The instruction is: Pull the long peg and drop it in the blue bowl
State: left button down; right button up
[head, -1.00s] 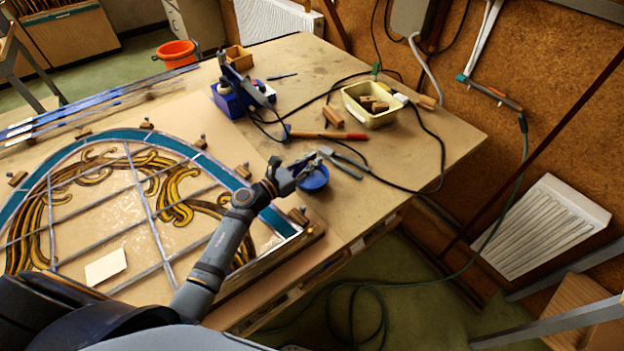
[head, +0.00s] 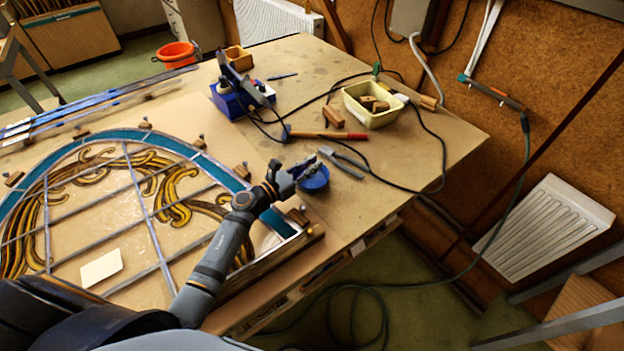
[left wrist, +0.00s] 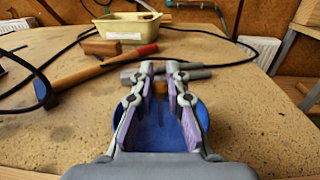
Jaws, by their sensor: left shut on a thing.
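My left gripper (head: 296,171) is over the near-left rim of the blue bowl (head: 316,182) on the bench. In the left wrist view, the fingers (left wrist: 160,78) are shut on a small orange-brown piece (left wrist: 160,89), which I take to be the long peg. Its full length is hard to make out. The blue bowl (left wrist: 128,128) lies beneath and between the fingers. The peg cannot be told apart in the head view. My right gripper is not in view.
The leaded panel (head: 110,215) lies left, with small wooden blocks and pegs along its edge. The bench's right part is mostly clear.

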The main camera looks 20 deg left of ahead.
pick_arm(q)
jog(key=shift+f, duration=0.2)
jog(key=c, duration=1.3)
grip_release()
jog(key=v, duration=1.2)
